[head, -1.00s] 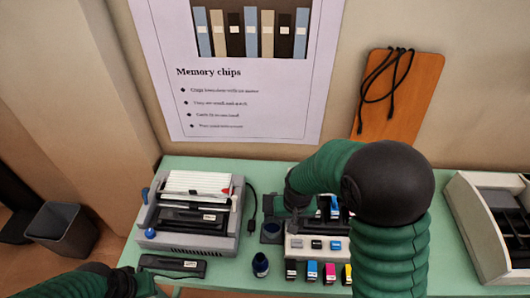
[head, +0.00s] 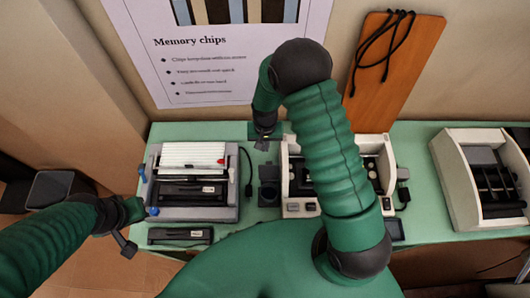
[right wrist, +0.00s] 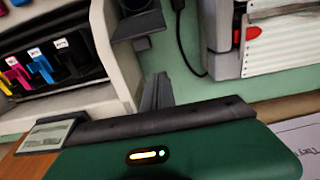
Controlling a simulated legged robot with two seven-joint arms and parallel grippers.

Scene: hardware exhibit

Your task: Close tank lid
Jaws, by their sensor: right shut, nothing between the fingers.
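The printer (head: 293,190) is pale, and my right arm covers much of it. A dark tank unit (head: 268,194) sits at its left side, with a dark upright piece (head: 268,171) behind that looks like the raised lid. In the right wrist view the dark unit (right wrist: 140,24) is beyond my fingers, at the top. My right gripper (head: 264,139) is shut and empty behind the tank, near the table's back edge; its fingers (right wrist: 157,92) touch nothing visible. My left gripper (head: 125,243) is off the table's left front corner; its jaw opening is unclear.
A black strip (head: 180,235) lies in front. Coloured cartridges (right wrist: 42,66) sit in the printer. An orange board (head: 395,65) leans on the wall; another machine (head: 470,175) is at right.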

